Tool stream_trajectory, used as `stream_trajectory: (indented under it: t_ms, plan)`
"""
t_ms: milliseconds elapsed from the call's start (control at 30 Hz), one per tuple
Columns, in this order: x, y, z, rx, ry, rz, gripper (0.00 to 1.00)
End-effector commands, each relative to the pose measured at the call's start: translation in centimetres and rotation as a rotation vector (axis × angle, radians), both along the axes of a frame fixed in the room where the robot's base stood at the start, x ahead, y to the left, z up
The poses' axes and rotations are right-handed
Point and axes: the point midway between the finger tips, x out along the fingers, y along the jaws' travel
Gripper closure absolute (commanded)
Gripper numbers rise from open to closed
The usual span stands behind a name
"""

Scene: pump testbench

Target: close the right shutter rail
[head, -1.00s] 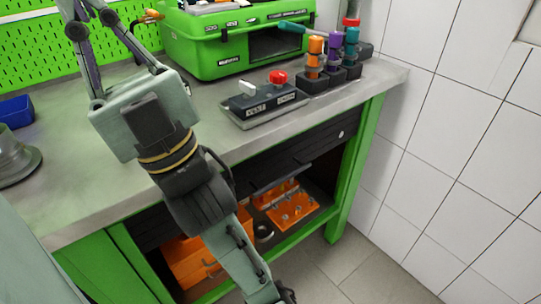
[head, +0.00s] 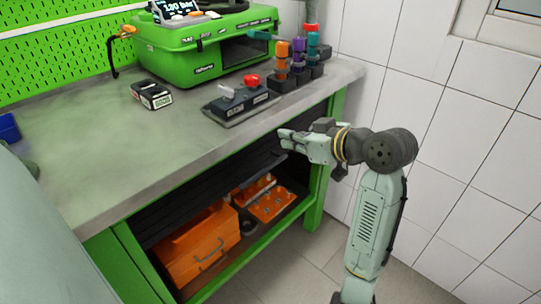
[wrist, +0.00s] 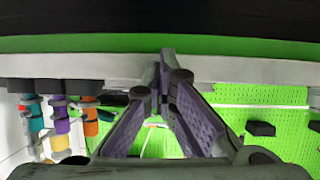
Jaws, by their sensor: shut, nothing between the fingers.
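A dark slatted shutter (head: 215,187) sits under the front edge of the workbench. It covers only the upper part of the opening, and the lower part stands open. A dark bar (head: 262,169) sticks out at its lower right. I cannot make out the right rail itself clearly; the green right bench leg (head: 321,185) stands beside it. My gripper (head: 284,138) is at the bench's front edge near the right corner, above the bar and apart from it. In the wrist view my gripper (wrist: 162,88) is shut and empty, its fingertips together before the pale bench edge.
The workbench top (head: 75,140) carries a green case (head: 205,55), a switch box (head: 240,100), a black meter (head: 151,94) and several coloured tools (head: 298,58). An orange toolbox (head: 200,245) and orange trays (head: 270,205) lie inside the cabinet. A tiled wall (head: 480,130) bounds the right.

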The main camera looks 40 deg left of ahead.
Motion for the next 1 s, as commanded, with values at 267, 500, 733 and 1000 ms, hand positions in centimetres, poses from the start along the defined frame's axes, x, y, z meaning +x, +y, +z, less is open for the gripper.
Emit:
stream_trajectory:
  t_ms: [267,500,733,1000]
  plan:
    - [-0.1,-0.4,-2.2,-0.065,0.034,0.039,1.0]
    - [0.2,4.0,-4.3,-0.064,0.035,0.04,1.0]
    - [0.6,7.0,-6.9,-0.064,0.036,0.033,1.0]
    - [0.5,6.3,-9.6,-0.063,0.031,0.034,1.0]
